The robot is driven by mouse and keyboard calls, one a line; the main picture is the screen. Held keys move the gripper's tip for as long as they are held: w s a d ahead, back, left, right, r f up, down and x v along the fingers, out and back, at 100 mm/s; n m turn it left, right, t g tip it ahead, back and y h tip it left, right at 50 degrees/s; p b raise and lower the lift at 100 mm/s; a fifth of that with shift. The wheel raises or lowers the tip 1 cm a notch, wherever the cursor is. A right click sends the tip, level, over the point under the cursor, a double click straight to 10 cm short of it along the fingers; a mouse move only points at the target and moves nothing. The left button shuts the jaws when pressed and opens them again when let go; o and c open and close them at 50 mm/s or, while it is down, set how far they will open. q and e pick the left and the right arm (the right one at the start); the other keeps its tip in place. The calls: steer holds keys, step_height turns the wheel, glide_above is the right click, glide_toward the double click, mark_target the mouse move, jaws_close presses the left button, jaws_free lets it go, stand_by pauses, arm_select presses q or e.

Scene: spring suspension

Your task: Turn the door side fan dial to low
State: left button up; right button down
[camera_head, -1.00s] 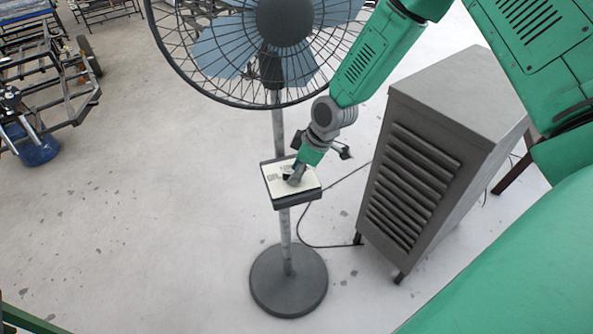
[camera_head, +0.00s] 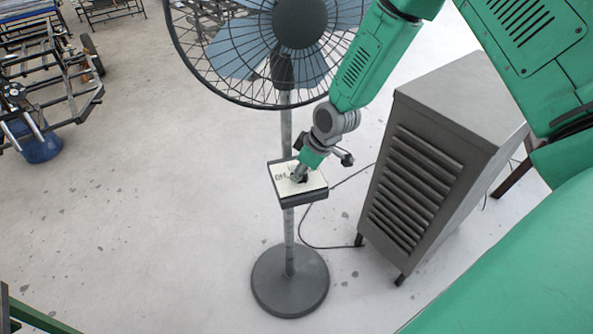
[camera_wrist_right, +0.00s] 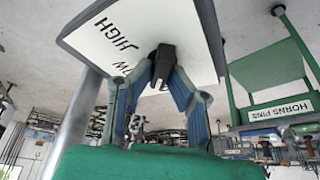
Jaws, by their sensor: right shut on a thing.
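The pedestal fan (camera_head: 299,22) stands upright in the middle of the head view. Its control box (camera_head: 310,190) with a white face is fixed to the pole. The black dial (camera_wrist_right: 162,58) sits on that face in the right wrist view, beside the printed words HIGH and a partly covered LOW. My right gripper (camera_head: 298,177) reaches down onto the box. In the wrist view its two fingers (camera_wrist_right: 165,77) are closed around the dial, one on each side. The dial's pointer setting cannot be read. My left gripper is not in view.
A grey louvred cabinet (camera_head: 410,190) stands just right of the fan, with a cable on the floor between them. Metal frames (camera_head: 50,85) and a blue bucket (camera_head: 42,147) stand at the left. The floor left of the fan is clear.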

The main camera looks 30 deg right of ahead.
steer(key=m, duration=0.2)
steer(key=m+h, duration=0.1)
steer(key=shift+s+d+f+m+t+p, duration=0.1)
steer(key=shift+s+f+m+t+p, duration=0.05)
steer(key=shift+s+m+t+p, duration=0.15)
steer(key=m+h, duration=0.1)
steer(key=m, duration=0.2)
steer(key=shift+h, duration=0.3)
steer(key=shift+f+m+h+p, duration=0.1)
steer(key=shift+m+h+p, duration=0.3)
steer(key=shift+m, duration=1.1)
steer(key=shift+s, duration=0.1)
steer(key=c, duration=1.5)
jaws_free()
steer(key=shift+c, duration=0.2)
steer(key=shift+w+r, duration=0.2)
steer(key=shift+w, duration=0.05)
